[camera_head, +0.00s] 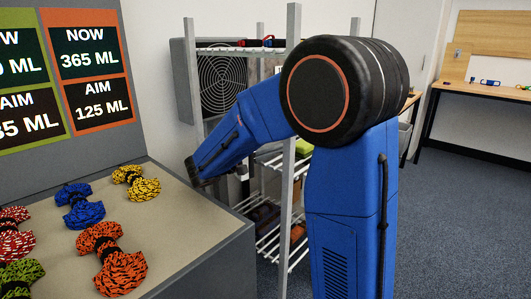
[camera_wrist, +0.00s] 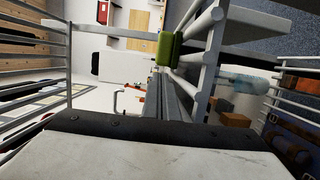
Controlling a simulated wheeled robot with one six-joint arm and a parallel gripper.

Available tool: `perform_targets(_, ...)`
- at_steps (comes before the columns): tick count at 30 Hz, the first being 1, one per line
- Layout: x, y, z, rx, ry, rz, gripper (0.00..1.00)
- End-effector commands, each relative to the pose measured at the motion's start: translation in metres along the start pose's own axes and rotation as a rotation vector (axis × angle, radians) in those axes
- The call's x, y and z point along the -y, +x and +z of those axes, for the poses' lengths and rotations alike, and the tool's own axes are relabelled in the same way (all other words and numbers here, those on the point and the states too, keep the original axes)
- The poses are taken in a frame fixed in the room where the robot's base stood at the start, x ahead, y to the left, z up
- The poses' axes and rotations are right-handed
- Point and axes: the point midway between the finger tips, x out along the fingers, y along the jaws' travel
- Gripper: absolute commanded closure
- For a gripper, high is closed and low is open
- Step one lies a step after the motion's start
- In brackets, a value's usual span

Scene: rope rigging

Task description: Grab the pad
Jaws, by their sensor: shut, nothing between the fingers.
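A green block (camera_head: 303,147), which looks like the pad, sits on a middle shelf of the grey rack and is partly hidden behind a post and my arm. It also shows at the top centre of the wrist view (camera_wrist: 165,49), against the white rack bars. My gripper (camera_wrist: 163,76) is shut and empty, pointing toward the rack, and the green block is apart from it, beyond the fingertips. In the head view my gripper (camera_head: 194,172) is at the rack's left side, small and dark, with its fingers hard to make out.
The rack posts (camera_head: 292,80) and wire shelves (camera_head: 290,236) stand close around my arm. A counter (camera_head: 195,232) with several coloured rope bundles is at the left. Brown items lie on lower shelves. A wooden desk (camera_head: 482,90) is far right, with open carpet before it.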

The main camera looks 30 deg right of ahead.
Motion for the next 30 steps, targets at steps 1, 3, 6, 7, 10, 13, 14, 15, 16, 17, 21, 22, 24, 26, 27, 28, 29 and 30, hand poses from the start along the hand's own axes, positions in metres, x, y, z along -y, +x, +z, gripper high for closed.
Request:
perform_targets(1,0.000,0.006,0.000,0.002,0.000,0.000,1.00)
perform_targets(3,0.000,0.012,0.000,0.001,0.000,0.001,1.00)
perform_targets(6,0.000,0.017,0.000,0.001,0.000,0.000,1.00)
perform_targets(7,0.000,0.018,0.000,0.001,0.000,0.000,1.00)
perform_targets(10,0.000,0.020,0.000,0.000,0.000,0.000,1.00)
perform_targets(13,0.000,0.021,0.000,0.000,0.000,0.000,1.00)
perform_targets(14,0.000,0.020,0.000,0.000,0.000,0.000,1.00)
perform_targets(15,0.000,0.020,0.000,0.000,0.000,0.000,1.00)
perform_targets(16,0.000,0.020,0.000,0.000,0.000,0.000,1.00)
perform_targets(17,0.000,0.020,0.000,0.000,0.000,0.000,1.00)
perform_targets(21,0.000,0.021,0.002,0.000,0.000,0.000,1.00)
perform_targets(22,0.000,0.021,0.004,0.000,0.000,0.000,1.00)
perform_targets(24,-0.001,0.023,0.009,0.000,0.001,0.000,1.00)
perform_targets(26,-0.001,0.024,0.017,0.001,0.001,0.000,1.00)
perform_targets(27,-0.001,0.026,0.022,0.001,0.001,0.000,1.00)
perform_targets(28,-0.001,0.027,0.027,0.001,0.000,0.000,1.00)
perform_targets(29,-0.001,0.028,0.031,0.001,0.000,0.000,1.00)
perform_targets(30,-0.001,0.029,0.037,0.001,0.001,0.001,1.00)
